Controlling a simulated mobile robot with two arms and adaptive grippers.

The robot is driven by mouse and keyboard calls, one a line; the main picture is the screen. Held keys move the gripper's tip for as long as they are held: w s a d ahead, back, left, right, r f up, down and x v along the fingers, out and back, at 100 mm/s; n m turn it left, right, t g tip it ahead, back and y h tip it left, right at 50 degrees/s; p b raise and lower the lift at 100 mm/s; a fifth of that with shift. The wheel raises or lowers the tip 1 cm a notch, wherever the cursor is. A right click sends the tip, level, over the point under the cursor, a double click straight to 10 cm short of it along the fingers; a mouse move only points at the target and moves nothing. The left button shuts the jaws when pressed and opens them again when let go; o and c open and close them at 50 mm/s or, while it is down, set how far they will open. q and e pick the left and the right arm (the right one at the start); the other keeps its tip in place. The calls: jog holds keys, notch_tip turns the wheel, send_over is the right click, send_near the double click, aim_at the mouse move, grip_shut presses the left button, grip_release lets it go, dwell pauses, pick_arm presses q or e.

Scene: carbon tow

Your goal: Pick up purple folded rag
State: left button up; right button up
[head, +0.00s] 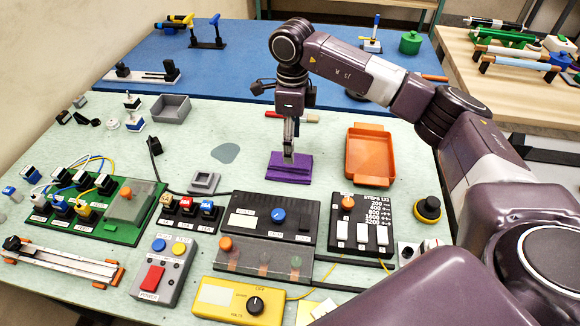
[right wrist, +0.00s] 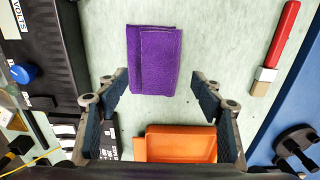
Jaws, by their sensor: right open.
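The purple folded rag (head: 290,173) lies flat on the pale green tabletop, left of the orange tray. My right gripper (head: 289,151) points down at the rag's back part in the head view and hides a little of it. In the right wrist view the gripper (right wrist: 161,88) is open, its two dark fingers wide apart with nothing between them. The rag (right wrist: 154,60) shows there just beyond the fingertips, nearer the left one, with its fold visible. I cannot tell the exact height of the fingertips above it. My left gripper is not in view.
The orange tray (head: 350,168) stands close right of the rag. A black box with a blue knob (head: 258,236) is in front. A grey socket block (head: 204,183) sits to the left, and a red-handled brush (head: 300,117) lies behind. Bare tabletop surrounds the rag's left side.

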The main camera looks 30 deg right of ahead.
aim_at(290, 167)
jog(key=f, duration=0.3)
jog(key=f+p, duration=0.1)
jog(key=f, duration=0.1)
jog(key=shift+a, duration=0.25)
jog(key=shift+s, duration=0.1)
jog(key=shift+c, duration=0.7)
jog(key=c, duration=1)
